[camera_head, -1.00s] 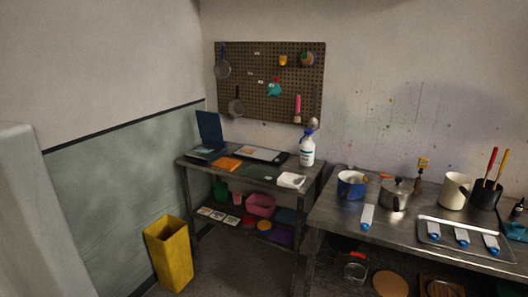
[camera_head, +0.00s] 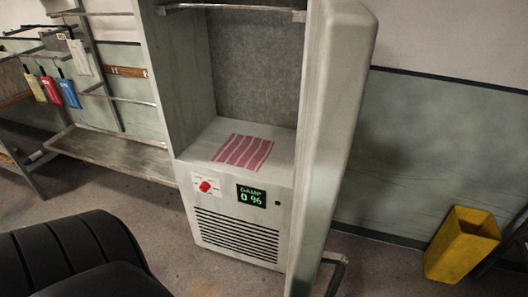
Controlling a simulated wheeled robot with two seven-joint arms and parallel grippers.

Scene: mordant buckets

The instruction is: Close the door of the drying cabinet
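The drying cabinet (camera_head: 240,190) stands in the middle of the head view. Its door (camera_head: 340,120) is open, swung out toward me on the right side, and I see it nearly edge-on. A bar-like handle (camera_head: 335,272) shows low by the door's lower right edge. Inside on the cabinet floor lies a red-and-white striped cloth (camera_head: 243,151). A red knob (camera_head: 205,186) and a green-lit display (camera_head: 251,196) reading "DAMP 0 %6" or similar are on the front panel above a vent grille. Neither of my grippers is in view.
A rack (camera_head: 110,155) with coloured tags stands left of the cabinet. A yellow bin (camera_head: 462,244) stands at the right by the wall, beside a table edge. Open floor lies between the door and the bin. A black ribbed shape fills the lower left.

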